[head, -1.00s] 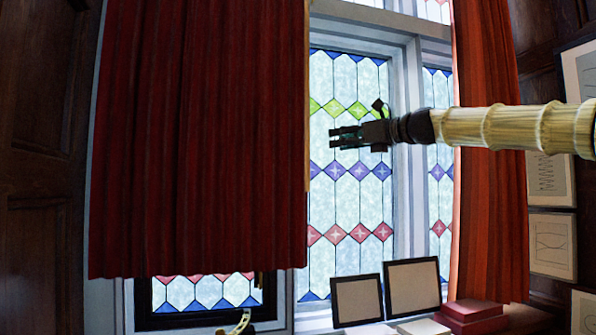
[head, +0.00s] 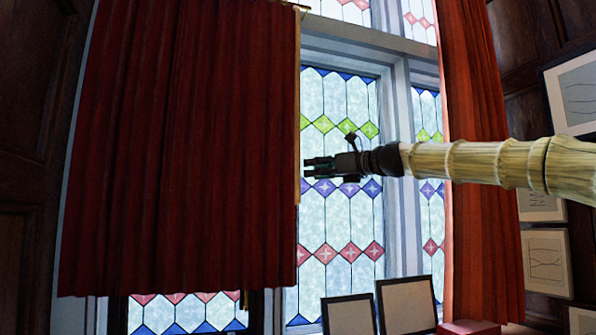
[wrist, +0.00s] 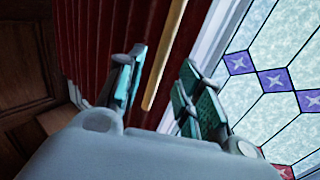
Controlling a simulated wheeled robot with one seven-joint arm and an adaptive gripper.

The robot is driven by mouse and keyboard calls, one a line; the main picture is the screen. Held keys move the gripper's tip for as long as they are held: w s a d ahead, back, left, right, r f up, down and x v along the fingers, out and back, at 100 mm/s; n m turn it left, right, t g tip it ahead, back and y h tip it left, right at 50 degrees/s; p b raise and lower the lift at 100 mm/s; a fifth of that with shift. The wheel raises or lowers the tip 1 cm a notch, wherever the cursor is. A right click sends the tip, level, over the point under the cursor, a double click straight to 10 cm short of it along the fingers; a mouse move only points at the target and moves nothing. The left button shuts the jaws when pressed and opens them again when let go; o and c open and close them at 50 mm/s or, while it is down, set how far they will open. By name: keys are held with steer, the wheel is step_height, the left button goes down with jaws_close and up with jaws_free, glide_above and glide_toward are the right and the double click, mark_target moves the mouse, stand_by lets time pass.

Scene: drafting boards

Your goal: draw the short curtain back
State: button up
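The short curtain (head: 180,150) is dark red and hangs at the left of the head view, drawn across part of the window. Its hem ends above the window's bottom. A thin pale wooden rod (head: 297,120) hangs along its right edge. My gripper (head: 305,167) is level, pointing left, with its fingertips close to that edge. In the wrist view my gripper (wrist: 163,66) is open, and the rod (wrist: 165,55) shows between its two spread fingers, with its lower end visible. The curtain (wrist: 95,35) is behind the left finger. I cannot tell whether either finger touches the rod.
A longer, brighter red curtain (head: 475,230) hangs at the right, behind my arm. Leaded glass (head: 340,220) lies behind the gripper. Frames (head: 405,305) and a red box (head: 468,327) stand below. Dark panelling (head: 30,130) borders the left.

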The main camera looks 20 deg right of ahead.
mark_target(298, 171)
steer(key=shift+p+x, duration=1.2)
steer(key=shift+x, duration=2.2)
steer(key=shift+w, duration=0.1)
jaws_close()
